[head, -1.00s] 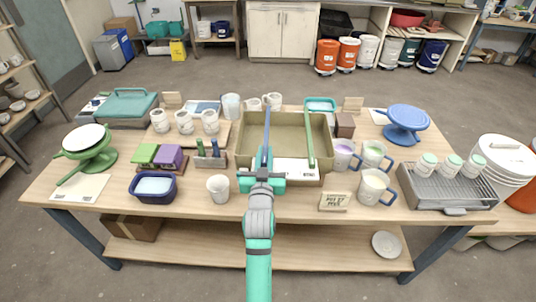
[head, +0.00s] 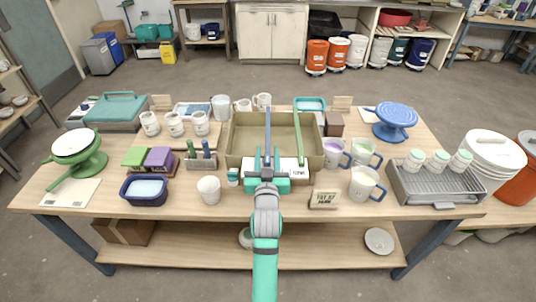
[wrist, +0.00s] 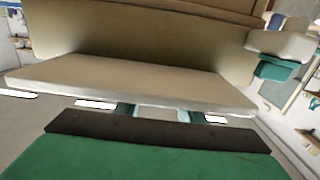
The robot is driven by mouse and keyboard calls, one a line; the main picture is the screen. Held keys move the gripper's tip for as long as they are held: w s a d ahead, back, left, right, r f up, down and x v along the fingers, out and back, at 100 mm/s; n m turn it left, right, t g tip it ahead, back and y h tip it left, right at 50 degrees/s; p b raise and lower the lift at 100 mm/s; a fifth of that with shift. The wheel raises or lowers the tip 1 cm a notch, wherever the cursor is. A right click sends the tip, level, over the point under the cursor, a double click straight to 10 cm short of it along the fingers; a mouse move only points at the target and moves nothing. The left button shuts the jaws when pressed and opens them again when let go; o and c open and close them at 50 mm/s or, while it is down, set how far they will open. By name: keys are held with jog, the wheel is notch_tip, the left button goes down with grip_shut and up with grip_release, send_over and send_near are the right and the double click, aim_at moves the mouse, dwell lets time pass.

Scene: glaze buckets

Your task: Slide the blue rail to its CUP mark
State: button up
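The blue rail (head: 268,132) lies front to back across the olive tray (head: 230,148), left of the green rail (head: 301,135). My gripper (head: 267,158) is at the tray's front edge, with its fingers spread, one on each side of the rail's near end. In the wrist view, the two teal fingertips (wrist: 157,112) are apart with nothing between them, below a pale ledge (wrist: 130,80). A white label strip (head: 298,168) runs along the tray's front; my gripper covers part of it, and I cannot read its marks clearly.
White cup (head: 209,190) and navy tub (head: 144,189) stand to the left. Several mugs (head: 363,183) stand to the right, with a small sign (head: 324,199) in front of them. A grey rack with jars (head: 437,185) is farther right.

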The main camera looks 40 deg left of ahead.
jog(key=v, duration=1)
jog(key=shift+s+d, duration=0.2)
jog(key=shift+s, duration=0.05)
dwell(0.6)
